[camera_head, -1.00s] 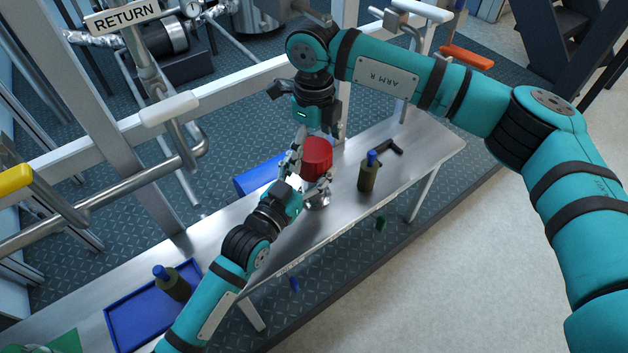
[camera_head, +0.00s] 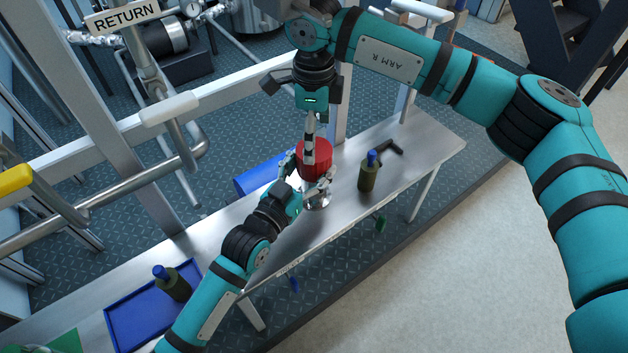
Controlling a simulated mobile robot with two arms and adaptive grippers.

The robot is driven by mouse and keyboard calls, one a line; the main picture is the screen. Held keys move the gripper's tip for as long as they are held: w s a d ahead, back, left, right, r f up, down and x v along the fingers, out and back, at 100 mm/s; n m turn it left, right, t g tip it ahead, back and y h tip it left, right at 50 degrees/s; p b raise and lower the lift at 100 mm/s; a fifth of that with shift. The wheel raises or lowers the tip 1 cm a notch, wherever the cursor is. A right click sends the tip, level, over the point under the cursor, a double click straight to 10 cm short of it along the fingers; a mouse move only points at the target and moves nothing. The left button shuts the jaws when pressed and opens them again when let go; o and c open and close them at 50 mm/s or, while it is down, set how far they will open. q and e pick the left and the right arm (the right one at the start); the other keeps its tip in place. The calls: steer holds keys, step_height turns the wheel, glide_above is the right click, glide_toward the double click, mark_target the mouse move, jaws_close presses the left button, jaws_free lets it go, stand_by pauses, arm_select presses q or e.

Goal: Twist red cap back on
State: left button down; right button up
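The red cap (camera_head: 322,156) sits above a small silver vessel (camera_head: 318,203) on the steel bench, around the middle of the camera_head view. My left gripper (camera_head: 308,178) reaches in from the lower left, with its fingers on either side of the vessel just under the cap; they look closed on it. My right gripper (camera_head: 310,150) points down from above. One of its fingers lies in front of the cap, overlapping it in the picture. Its other finger is hidden, so its grip on the cap cannot be seen.
On the bench (camera_head: 422,150), a dark green bottle with a blue top (camera_head: 368,172) and a black handle-shaped tool (camera_head: 388,147) stand to the right. A blue object (camera_head: 255,178) lies behind. A blue tray (camera_head: 128,318) holds another bottle (camera_head: 172,283) at lower left.

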steer(key=shift+f, duration=3.95)
steer(key=c, duration=1.1)
arm_select(q)
steer(key=shift+a, duration=0.1)
arm_select(e)
steer(key=m, duration=0.4)
steer(key=shift+a, duration=0.1)
steer(key=shift+c, duration=0.3)
arm_select(q)
steer(key=shift+a, duration=0.1)
arm_select(e)
steer(key=shift+m, duration=0.4)
steer(key=shift+c, duration=0.2)
arm_select(q)
steer(key=shift+w, duration=0.1)
arm_select(e)
steer(key=shift+s+f, duration=0.1)
